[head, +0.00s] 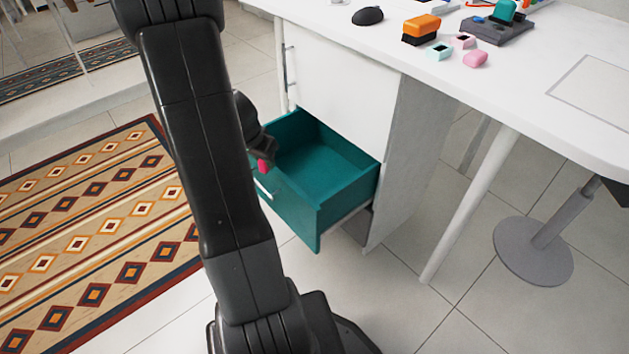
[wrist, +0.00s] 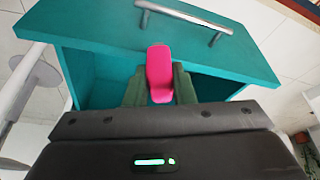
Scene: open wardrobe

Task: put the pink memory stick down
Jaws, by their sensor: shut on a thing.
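The pink memory stick (wrist: 159,72) is held between the two fingers of my gripper (wrist: 159,88) in the wrist view. In the head view, a small part of the memory stick (head: 263,166) shows below my gripper (head: 262,155), beside my dark arm. My gripper is shut on it near the front of an open teal drawer (head: 345,160). I cannot tell exactly how high the stick is above the drawer. The visible floor of the drawer looks empty; its left part is hidden behind my arm.
The white desk (head: 530,95) stands above the drawer. On it are a black mouse (head: 368,15), an orange and black block (head: 421,29), a pink item (head: 475,59) and a grey tray (head: 497,30). A round stool base (head: 533,250) stands at right, a patterned rug (head: 90,235) at left.

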